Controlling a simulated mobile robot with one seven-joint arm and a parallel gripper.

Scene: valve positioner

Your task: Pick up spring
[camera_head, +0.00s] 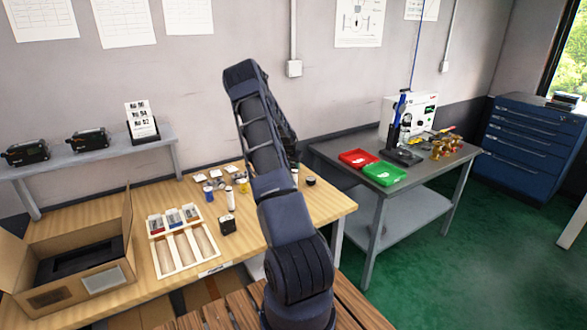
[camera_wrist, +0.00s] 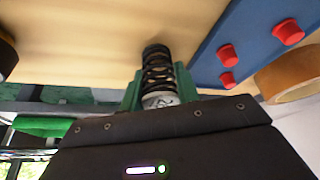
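The spring (camera_wrist: 157,72) is a dark coil with a pale metal end, seen in the middle of the wrist view. My gripper (camera_wrist: 160,68) has two green fingers, one on each side of the spring. Both fingers appear to press against it, and the coil's far end sticks out past the fingertips towards the light wooden surface (camera_wrist: 85,35). I cannot tell whether the spring touches that surface. In the head view my own arm hides the gripper and the spring.
A blue part with red knobs (camera_wrist: 288,32) and a tan ring (camera_wrist: 290,80) lie close by on the right in the wrist view. In the head view, the wooden bench (camera_head: 318,207) holds small parts, a divided tray (camera_head: 183,246) and an open cardboard box (camera_head: 70,265).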

